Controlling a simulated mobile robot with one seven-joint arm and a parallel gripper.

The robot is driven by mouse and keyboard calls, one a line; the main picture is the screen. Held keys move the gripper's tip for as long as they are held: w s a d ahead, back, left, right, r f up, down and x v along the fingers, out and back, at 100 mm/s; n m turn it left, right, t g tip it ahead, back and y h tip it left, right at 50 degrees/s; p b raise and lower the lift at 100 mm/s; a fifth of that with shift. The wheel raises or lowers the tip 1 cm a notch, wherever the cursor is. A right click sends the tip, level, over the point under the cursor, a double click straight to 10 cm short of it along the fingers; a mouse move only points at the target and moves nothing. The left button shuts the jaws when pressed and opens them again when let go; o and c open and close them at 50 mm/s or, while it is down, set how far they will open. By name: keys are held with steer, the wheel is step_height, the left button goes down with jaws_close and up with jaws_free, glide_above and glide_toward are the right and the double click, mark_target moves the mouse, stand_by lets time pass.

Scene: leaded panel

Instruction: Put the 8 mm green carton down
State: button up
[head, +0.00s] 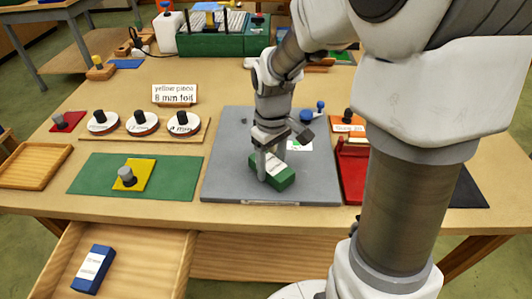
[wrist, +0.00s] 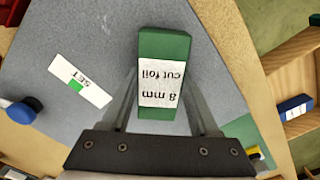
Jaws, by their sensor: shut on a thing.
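The green carton (head: 281,176) with a white label is between the fingers of my gripper (head: 271,165), low over the grey board (head: 225,180). In the wrist view the carton (wrist: 165,47) reads "8 mm cut foil" upside down, and my gripper (wrist: 163,110) is shut on its sides. I cannot tell whether the carton's underside touches the board. A "SET" card (wrist: 80,81) with a green square lies on the board beside the carton, apart from it.
A green mat (head: 90,182) with a yellow piece (head: 142,177) lies left of the board. A red tray (head: 352,185) is close on the right. A blue carton (head: 93,268) lies in the open drawer (head: 140,265). A blue knob (head: 306,116) stands at the board's back.

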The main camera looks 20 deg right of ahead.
mark_target(271, 164)
steer(key=shift+f, duration=0.2)
steer(key=o, duration=1.4)
steer(key=shift+o, duration=0.2)
steer(key=shift+r, duration=0.1)
steer(key=shift+r, duration=0.1)
step_height(271, 164, up, 11)
steer(key=p, duration=0.2)
steer(key=s+r+m+t, duration=0.2)
steer(key=s+r, duration=0.1)
steer(key=s, duration=0.4)
steer(key=s+r+m+t, duration=0.3)
steer(key=s, duration=0.4)
steer(key=shift+t, duration=0.3)
